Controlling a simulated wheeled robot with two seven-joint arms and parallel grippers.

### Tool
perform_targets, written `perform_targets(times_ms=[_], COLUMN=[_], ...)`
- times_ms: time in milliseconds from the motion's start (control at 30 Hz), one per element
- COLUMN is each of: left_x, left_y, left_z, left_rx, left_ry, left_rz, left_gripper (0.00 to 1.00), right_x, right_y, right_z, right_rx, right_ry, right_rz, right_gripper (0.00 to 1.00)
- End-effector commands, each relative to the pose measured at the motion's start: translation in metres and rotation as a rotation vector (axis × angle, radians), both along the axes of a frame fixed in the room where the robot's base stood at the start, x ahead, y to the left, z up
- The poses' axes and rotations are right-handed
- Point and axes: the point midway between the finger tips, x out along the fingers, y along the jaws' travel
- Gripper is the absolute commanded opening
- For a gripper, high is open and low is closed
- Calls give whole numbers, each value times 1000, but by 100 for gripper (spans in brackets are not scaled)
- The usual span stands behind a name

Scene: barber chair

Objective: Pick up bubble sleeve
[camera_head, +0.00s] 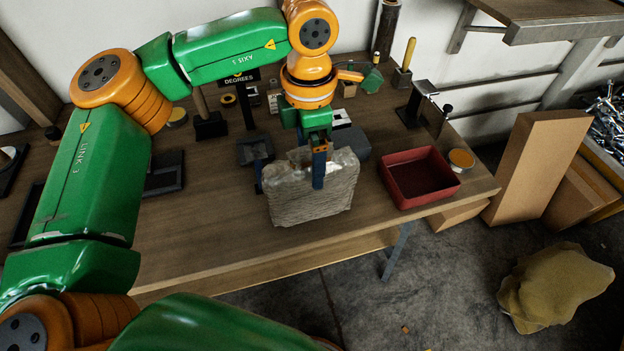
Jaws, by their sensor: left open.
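The bubble sleeve (300,203), a pale, wrinkled, translucent pouch, stands near the front edge of the wooden table (215,245). My left gripper (289,178) is open and points down at its top. The gripper hides part of the sleeve's upper edge. My right gripper is not in view.
A red tray (412,192) is right of the sleeve, with a small round orange-topped tin (461,160) beside it. A dark box (352,143) is close behind the sleeve. Small dark trays (165,175) lie left. Cardboard boxes (535,165) and a yellowish sack (553,285) stand right of the table.

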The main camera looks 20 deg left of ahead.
Motion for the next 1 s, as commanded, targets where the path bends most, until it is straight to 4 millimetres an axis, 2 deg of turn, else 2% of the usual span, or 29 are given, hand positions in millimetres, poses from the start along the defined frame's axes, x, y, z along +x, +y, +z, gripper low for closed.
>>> perform_targets(times_ms=[33, 167, 367, 733, 1000], left_x=[0, 0, 0, 0, 0], left_y=[0, -1, -1, -1, -1], left_z=[-6, -23, -25, -25, -24], left_rx=[1, -1, -2, -2, -2], left_ry=[3, 1, 0, 0, 0], left_rz=[-2, -1, -1, -1, -1], left_gripper=[100, 100, 100, 0, 0], right_x=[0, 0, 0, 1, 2], right_y=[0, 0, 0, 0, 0], right_z=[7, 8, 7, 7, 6], right_rx=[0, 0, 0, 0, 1], right_ry=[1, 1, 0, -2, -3], right_rz=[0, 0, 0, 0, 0], right_gripper=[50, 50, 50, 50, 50])
